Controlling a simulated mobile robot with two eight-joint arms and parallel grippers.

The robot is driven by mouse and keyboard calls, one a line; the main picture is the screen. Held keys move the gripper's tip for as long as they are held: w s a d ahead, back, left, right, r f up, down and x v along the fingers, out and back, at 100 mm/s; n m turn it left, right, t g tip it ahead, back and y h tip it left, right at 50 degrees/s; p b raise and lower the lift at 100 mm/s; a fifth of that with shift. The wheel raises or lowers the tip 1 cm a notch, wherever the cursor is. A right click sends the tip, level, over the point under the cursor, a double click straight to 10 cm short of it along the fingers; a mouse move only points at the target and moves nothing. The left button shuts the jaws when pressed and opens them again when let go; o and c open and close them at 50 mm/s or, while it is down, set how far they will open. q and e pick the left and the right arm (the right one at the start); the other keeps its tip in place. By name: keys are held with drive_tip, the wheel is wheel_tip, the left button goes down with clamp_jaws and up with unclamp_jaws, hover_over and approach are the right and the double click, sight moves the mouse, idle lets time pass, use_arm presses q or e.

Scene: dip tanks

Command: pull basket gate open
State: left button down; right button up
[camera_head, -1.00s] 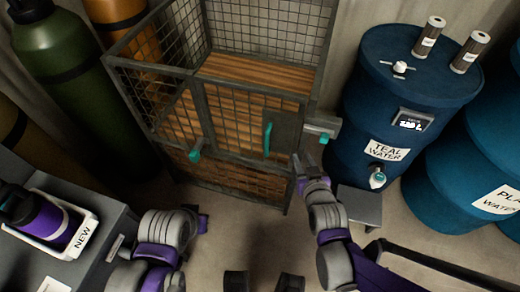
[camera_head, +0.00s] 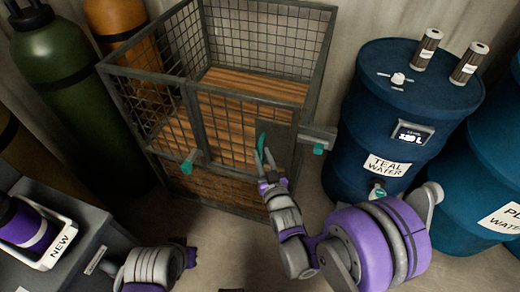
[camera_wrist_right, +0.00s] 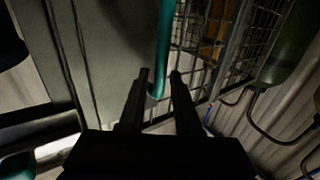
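The basket (camera_head: 200,45) is a tall grey wire-mesh cage with a slatted wooden floor. Its front mesh gate (camera_head: 230,125) stands in line with the front and looks shut. A teal upright handle (camera_head: 261,147) sits on a grey plate (camera_head: 280,145) at the gate's right side. My right gripper (camera_head: 265,172) is at the handle's lower end. In the right wrist view the two fingers (camera_wrist_right: 160,75) are apart, with the teal handle (camera_wrist_right: 164,45) in line with the gap; contact is unclear.
A teal water drum (camera_head: 350,120) stands close right of the basket, with another blue drum (camera_head: 480,180) beyond. Green (camera_head: 70,90) and orange (camera_head: 118,35) cylinders stand left. A grey bench (camera_head: 85,235) with a purple bottle (camera_head: 28,228) is at lower left.

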drive_tip(key=shift+x, duration=1.35)
clamp_jaws()
idle(0.4)
